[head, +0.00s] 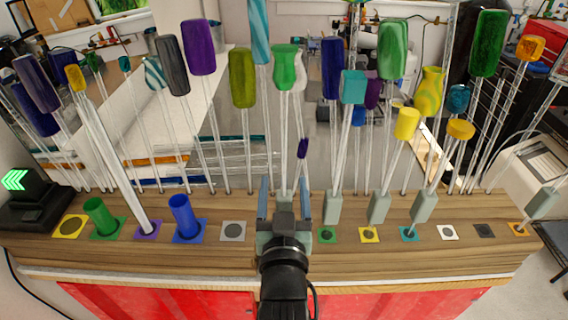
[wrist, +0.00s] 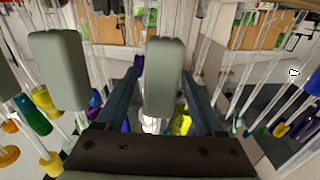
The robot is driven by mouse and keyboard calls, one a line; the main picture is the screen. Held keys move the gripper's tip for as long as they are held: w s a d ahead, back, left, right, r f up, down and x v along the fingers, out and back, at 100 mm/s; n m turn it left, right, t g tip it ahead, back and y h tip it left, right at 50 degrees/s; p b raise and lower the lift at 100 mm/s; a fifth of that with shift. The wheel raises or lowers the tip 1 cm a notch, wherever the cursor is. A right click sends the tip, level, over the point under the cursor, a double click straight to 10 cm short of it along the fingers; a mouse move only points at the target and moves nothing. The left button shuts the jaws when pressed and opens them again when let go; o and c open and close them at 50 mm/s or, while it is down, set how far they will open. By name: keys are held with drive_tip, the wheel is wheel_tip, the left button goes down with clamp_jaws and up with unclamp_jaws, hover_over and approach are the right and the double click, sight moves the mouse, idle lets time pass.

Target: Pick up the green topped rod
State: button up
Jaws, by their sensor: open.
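Several rods have green tops. One with a flared green top (head: 286,66) stands upright near the middle of the head view. Its pale shaft runs down behind my gripper, so its foot is hidden. A larger green top (head: 393,49) and a dark green top (head: 488,43) stand further right. My gripper (head: 283,188) is open above the wooden bench, its two fingers apart on either side of that middle shaft in the picture. In the wrist view, a grey-green block (wrist: 163,75) shows between the open fingers (wrist: 160,98); I cannot tell whether it lies between them in depth.
Other rods crowd around, including a purple top (head: 198,47) and a teal block (head: 352,87). Grey-green blocks (head: 377,207) stand close to my gripper's right. The bench (head: 190,262) has coloured square pads. Green (head: 104,217) and blue (head: 186,217) tubes stand at left.

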drive_tip(key=shift+w, duration=0.55)
clamp_jaws()
